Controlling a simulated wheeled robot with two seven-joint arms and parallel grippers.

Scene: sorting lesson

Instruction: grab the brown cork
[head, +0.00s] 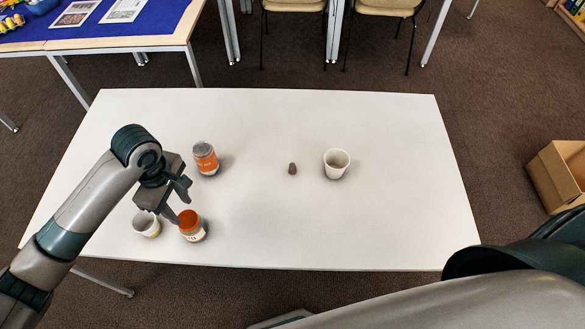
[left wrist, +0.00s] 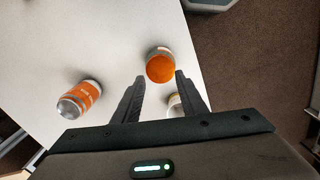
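The brown cork (head: 292,169) stands near the middle of the white table (head: 400,220), just left of a white cup. It does not show in the left wrist view. My left gripper (head: 182,205) is above the left part of the table, well left of the cork, by an orange-lidded jar. Its fingers are apart in the left wrist view (left wrist: 159,80), with nothing held between them. My right gripper is not in view; only part of my right arm shows at the lower right of the head view.
Another white cup (head: 336,163) stands close right of the cork. The right and front middle of the table are clear. A cardboard box (head: 560,175) is on the floor.

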